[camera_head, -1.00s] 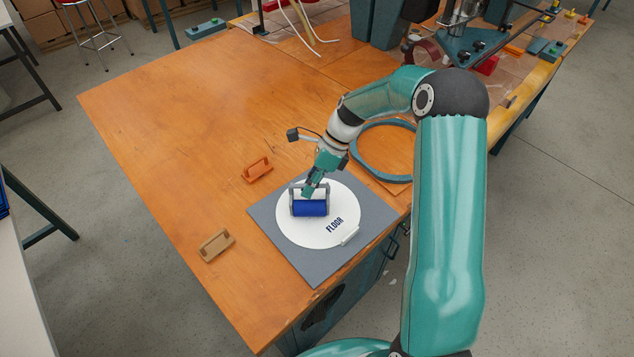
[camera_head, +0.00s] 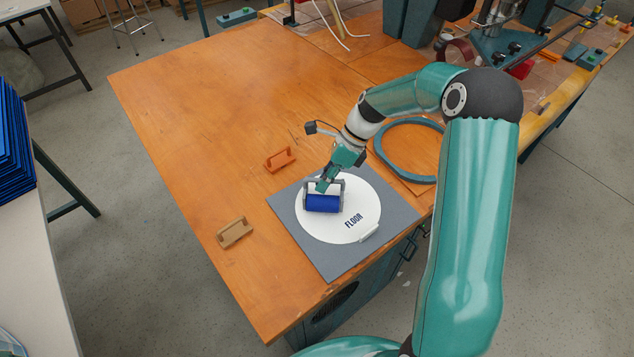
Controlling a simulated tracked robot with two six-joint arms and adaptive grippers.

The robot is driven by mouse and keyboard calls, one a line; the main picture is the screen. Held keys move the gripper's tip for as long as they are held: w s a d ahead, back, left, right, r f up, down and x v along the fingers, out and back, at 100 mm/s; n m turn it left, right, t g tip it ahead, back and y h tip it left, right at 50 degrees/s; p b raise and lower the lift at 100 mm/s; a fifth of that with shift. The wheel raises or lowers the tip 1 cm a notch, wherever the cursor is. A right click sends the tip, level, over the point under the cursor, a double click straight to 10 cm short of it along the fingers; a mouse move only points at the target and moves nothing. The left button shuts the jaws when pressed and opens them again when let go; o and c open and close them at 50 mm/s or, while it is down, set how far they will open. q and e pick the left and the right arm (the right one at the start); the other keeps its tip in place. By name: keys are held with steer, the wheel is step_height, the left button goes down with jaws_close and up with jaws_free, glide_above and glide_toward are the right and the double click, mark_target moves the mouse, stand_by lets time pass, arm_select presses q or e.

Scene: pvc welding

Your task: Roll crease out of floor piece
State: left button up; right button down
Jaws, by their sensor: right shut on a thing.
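The floor piece (camera_head: 348,229) is a white disc marked "FLOOR" with a small tab at its lower right edge. It lies on a grey square mat (camera_head: 321,262) near the table's front corner. A roller (camera_head: 322,203) with a blue cylinder and grey frame stands on the left part of the disc. My right gripper (camera_head: 325,185) is shut on the roller's frame from above. I cannot make out a crease; the roller covers part of the disc. My left gripper is not in view.
An orange handled block (camera_head: 280,160) and a tan handled block (camera_head: 235,232) lie left of the mat on the wooden table (camera_head: 200,110). A dark teal ring (camera_head: 378,146) lies behind it at the right. The table's far left is clear.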

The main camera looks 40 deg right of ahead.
steer(key=shift+w+d, duration=0.15)
steer(key=shift+d, duration=0.7)
steer(key=shift+d+p, duration=1.05)
steer(key=shift+d, duration=1.25)
steer(key=shift+d+r, duration=0.1)
steer(key=shift+d, duration=0.25)
steer(key=shift+a, duration=1.25)
steer(key=shift+a+p, duration=0.4)
steer(key=shift+a, duration=3.3)
steer(key=shift+a+r, duration=0.1)
steer(key=shift+a, duration=0.2)
steer(key=shift+r+p, duration=0.7)
steer(key=shift+r, duration=0.2)
step_height(320, 180, up, 6)
steer(key=p, duration=0.5)
steer(key=shift+d+f, duration=0.1)
steer(key=shift+f, duration=0.05)
